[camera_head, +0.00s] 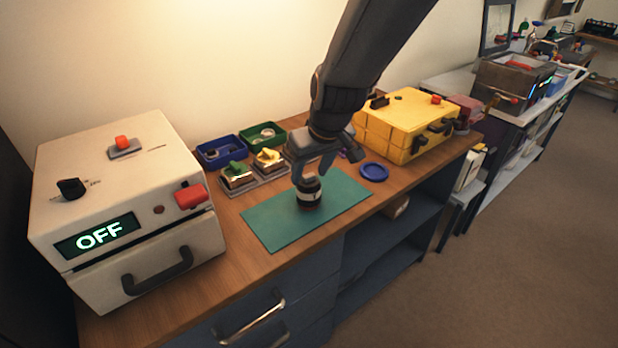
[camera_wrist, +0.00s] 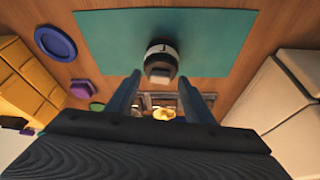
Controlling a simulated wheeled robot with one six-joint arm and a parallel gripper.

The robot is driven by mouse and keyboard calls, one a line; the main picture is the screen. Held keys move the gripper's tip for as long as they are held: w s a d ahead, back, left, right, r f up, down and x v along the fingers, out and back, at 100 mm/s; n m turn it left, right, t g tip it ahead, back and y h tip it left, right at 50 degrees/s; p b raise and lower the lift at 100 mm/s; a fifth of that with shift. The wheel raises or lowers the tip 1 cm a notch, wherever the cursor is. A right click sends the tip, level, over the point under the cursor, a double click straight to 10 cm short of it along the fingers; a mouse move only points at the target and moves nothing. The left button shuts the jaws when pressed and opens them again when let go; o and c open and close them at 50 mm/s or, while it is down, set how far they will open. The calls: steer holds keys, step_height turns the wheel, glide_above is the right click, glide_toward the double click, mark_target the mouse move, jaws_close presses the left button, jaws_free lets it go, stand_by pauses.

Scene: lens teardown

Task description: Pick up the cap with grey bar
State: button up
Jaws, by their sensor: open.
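A dark, short cylinder with a pale label mark (camera_head: 309,197) stands on the green mat (camera_head: 268,222). In the wrist view the cylinder (camera_wrist: 161,58) stands on the mat (camera_wrist: 205,40), with a pale grey bar-like piece (camera_wrist: 159,75) at its near end; this looks like the cap with grey bar. My gripper (camera_head: 312,172) is above the cylinder, pointing down. In the wrist view its two fingers (camera_wrist: 160,92) are apart, with the cylinder just beyond their tips. Whether the fingers touch it cannot be told. The head view hides the top of the cylinder behind the gripper.
A white box reading OFF (camera_head: 125,210) stands at left, a yellow case (camera_head: 405,125) at right. A blue dish (camera_head: 374,172) lies beside the mat. Blue (camera_head: 221,150) and green (camera_head: 262,137) trays and small metal blocks (camera_head: 238,178) stand behind. The mat around the cylinder is clear.

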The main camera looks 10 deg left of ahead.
steer(key=shift+f, duration=0.1)
steer(key=c, duration=1.1)
